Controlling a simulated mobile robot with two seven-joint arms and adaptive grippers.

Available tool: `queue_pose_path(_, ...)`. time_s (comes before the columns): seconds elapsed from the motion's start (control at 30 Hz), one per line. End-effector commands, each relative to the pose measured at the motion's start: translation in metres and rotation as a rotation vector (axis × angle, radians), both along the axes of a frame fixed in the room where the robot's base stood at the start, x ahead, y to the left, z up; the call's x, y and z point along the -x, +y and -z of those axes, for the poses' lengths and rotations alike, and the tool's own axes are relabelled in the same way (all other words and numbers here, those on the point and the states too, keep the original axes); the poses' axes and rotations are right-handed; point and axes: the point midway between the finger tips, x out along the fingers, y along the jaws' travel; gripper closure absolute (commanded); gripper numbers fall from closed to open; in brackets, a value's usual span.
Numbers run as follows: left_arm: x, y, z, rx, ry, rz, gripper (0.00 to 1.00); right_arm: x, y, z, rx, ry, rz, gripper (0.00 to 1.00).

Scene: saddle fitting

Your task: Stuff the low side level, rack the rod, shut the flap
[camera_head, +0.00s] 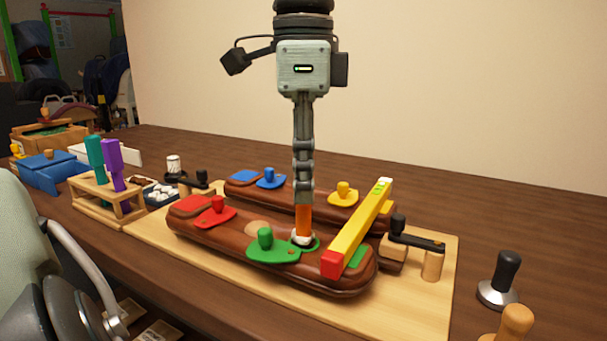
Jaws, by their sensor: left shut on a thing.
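My left gripper (303,190) points straight down, shut on an orange rod (304,220). The rod's lower end is at white stuffing (302,239) in an opening of the near brown saddle panel (200,237). How deep the rod reaches is hidden. The green flap (270,250) with its knob lies beside this opening, leaving it uncovered. Red (215,213), blue (270,178) and yellow (343,196) flaps lie on the two panels. A red, yellow and green bar (362,228) lies across both panels. A wooden rack (95,205) holds teal (95,152) and purple (113,165) tools. My right gripper is out of view.
A dark tray (160,193) with white tufts stands right of the rack. A blue box (50,175) is further left. A post with a dark arm (415,240) stands at the board's right. A black-handled tamper (498,282) stands right of the board (400,318).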

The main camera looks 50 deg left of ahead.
Motion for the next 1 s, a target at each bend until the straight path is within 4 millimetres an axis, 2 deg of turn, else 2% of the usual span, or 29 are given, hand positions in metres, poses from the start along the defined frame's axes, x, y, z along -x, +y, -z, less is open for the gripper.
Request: queue_pose_path(1.0,0.0,0.0,0.021,0.0,-0.001,0.0,1.0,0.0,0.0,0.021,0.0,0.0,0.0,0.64)
